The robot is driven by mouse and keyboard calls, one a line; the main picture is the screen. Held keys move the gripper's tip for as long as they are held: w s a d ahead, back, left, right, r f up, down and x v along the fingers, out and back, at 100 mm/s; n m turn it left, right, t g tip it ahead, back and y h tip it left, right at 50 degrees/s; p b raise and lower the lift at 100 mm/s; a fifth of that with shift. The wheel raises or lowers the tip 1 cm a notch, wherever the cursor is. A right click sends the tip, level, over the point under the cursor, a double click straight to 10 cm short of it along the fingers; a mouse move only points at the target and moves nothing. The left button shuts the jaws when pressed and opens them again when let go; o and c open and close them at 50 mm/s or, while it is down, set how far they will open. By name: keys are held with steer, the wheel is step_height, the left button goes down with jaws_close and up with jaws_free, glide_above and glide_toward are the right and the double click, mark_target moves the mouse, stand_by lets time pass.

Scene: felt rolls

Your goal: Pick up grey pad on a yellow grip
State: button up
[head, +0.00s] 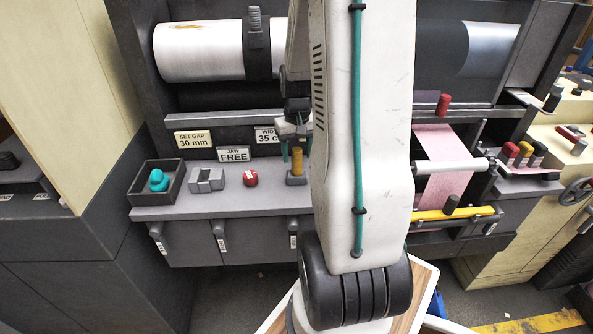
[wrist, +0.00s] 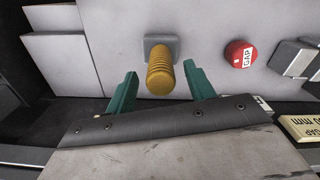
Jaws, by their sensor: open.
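The grey pad (head: 296,180) stands on the grey ledge with its yellow grip (head: 297,160) upright, just left of my arm. In the wrist view the ribbed yellow grip (wrist: 160,75) points toward the camera, and the square grey pad (wrist: 149,43) shows behind it. My gripper (wrist: 160,78) is open, with one teal finger on each side of the yellow grip and a gap on both sides. I cannot tell how far down the grip the fingertips reach. In the head view my gripper (head: 296,143) is partly hidden by my arm.
A red knob (head: 250,178), a grey notched block (head: 207,180) and a dark tray (head: 146,198) holding a teal piece (head: 158,180) sit left along the ledge. A large white roll (head: 200,51) is above.

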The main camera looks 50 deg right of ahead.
mark_target(297, 163)
step_height(297, 163, down, 4)
steer(key=shift+f, duration=0.25)
steer(key=shift+a, duration=0.1)
steer(key=c, duration=1.1)
steer(key=shift+o, duration=0.2)
steer(key=shift+r, duration=0.1)
